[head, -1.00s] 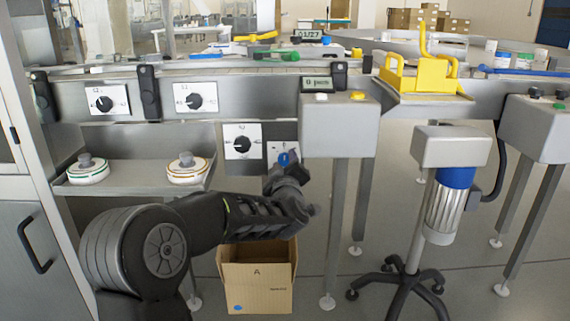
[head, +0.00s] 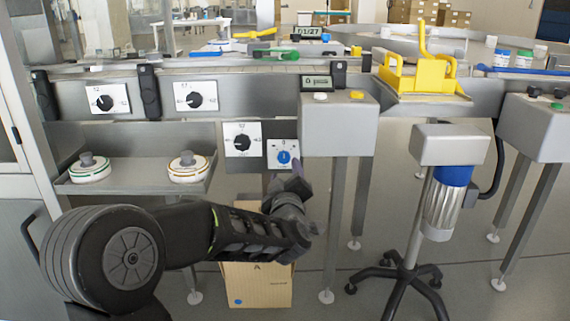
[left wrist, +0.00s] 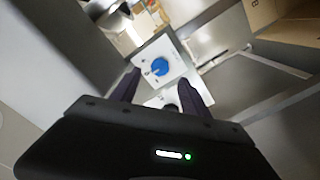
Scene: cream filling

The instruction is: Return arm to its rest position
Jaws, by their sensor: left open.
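My left arm comes in from the left, with its left gripper (head: 286,183) just below the white dial plate with the blue knob (head: 284,157). In the left wrist view the two dark fingers of the gripper (left wrist: 165,88) stand apart with nothing between them. The blue knob also shows there (left wrist: 158,67), beyond the fingertips and clear of them. My right gripper is in neither view.
A cardboard box (head: 257,287) stands on the floor behind and below my left forearm. Black-knob dial plates (head: 242,140) line the machine's front. A shelf (head: 135,187) with two round lids is at left. A grey control box (head: 340,126) on legs is right of the gripper.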

